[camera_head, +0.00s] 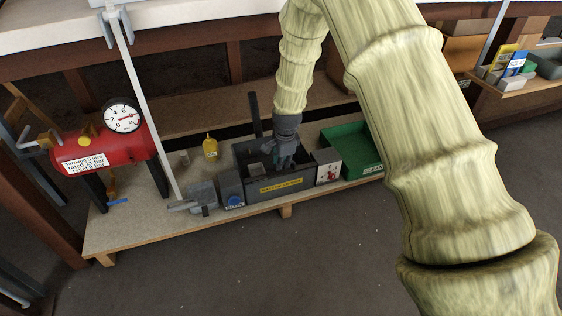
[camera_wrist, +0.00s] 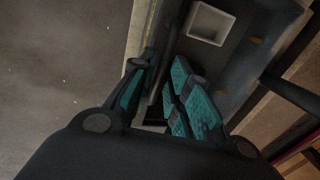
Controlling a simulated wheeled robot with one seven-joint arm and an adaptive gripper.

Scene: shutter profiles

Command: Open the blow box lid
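The blow box (camera_head: 300,189) is a dark grey box with a yellow label on its front, standing on the workbench. Its top looks open, with a small pale tray inside (camera_head: 256,168); this tray also shows in the wrist view (camera_wrist: 210,23). A narrow dark upright piece (camera_head: 254,115) rises at the box's back left; I cannot tell whether it is the lid. My gripper (camera_head: 281,166) points down at the box's right half, fingertips low over or inside it. In the wrist view my gripper (camera_wrist: 160,68) has its teal-padded fingers apart, with a dark strip visible between them; contact is unclear.
A red tank with a gauge (camera_head: 110,150), a yellow container (camera_head: 210,148) and a grey vise-like block (camera_head: 203,195) are to the left. A white picture panel (camera_head: 327,167) and a green tray (camera_head: 350,137) are close on the right. Open floor lies in front.

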